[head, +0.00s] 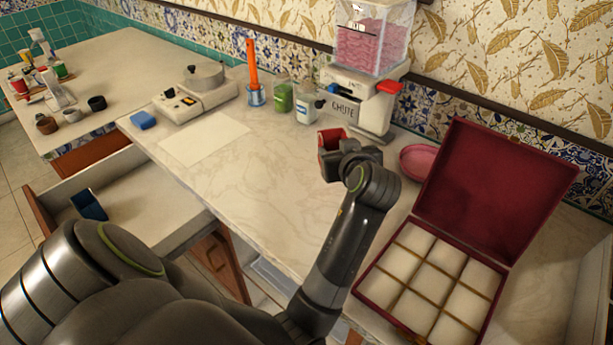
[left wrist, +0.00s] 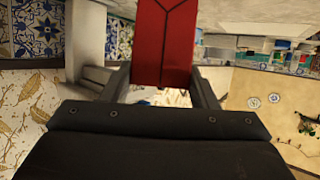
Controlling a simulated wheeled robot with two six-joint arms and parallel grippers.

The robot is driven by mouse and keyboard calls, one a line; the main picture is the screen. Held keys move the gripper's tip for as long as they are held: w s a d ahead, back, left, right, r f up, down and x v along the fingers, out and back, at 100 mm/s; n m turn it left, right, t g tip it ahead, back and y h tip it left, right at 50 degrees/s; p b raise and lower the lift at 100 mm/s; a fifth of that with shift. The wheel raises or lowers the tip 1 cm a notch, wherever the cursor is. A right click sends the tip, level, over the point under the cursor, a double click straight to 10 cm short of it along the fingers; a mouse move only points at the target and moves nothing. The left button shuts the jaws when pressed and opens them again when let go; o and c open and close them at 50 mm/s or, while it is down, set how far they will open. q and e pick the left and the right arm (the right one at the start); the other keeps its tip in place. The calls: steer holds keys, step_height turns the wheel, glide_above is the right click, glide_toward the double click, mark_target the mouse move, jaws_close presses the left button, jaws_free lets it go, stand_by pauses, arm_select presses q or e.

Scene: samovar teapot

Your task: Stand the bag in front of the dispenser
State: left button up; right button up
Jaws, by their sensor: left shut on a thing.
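The red bag (head: 329,140) is in my left gripper (head: 340,150), upright or nearly so, in front of the dispenser (head: 370,85). The dispenser is white, with a clear hopper of pink pieces, a red lever and a chute label. In the left wrist view the bag (left wrist: 165,45) is between the two fingers of my left gripper (left wrist: 161,82), which is shut on it. The gripper hides part of the bag in the head view. I cannot tell whether its base touches the counter. My right gripper is not in view.
Jars (head: 283,96) and a small scale (head: 194,91) stand left of the dispenser. A pink dish (head: 418,162) and an open red box (head: 495,190) with compartments lie to the right. The middle of the counter (head: 265,185) is clear. A drawer (head: 140,200) stands open at left.

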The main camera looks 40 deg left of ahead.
arm_select(q)
steer(key=s+a+r+n+g+y+p, duration=0.2)
steer(key=a+r+n+g+y+p, duration=0.15)
steer(key=a+n+g+p, duration=0.3)
steer(key=shift+n+g, duration=0.45)
steer(key=shift+g, duration=0.3)
steer(key=f, duration=0.3)
steer(key=d+f, duration=0.1)
steer(key=f, duration=0.2)
steer(key=d+f, duration=0.1)
steer(key=f, duration=0.2)
steer(key=shift+w+f+p, duration=0.1)
steer(key=shift+f+p, duration=0.05)
steer(key=shift+p, duration=0.25)
steer(key=shift+f, duration=0.2)
steer(key=o, duration=1.1)
steer(key=shift+o, duration=0.4)
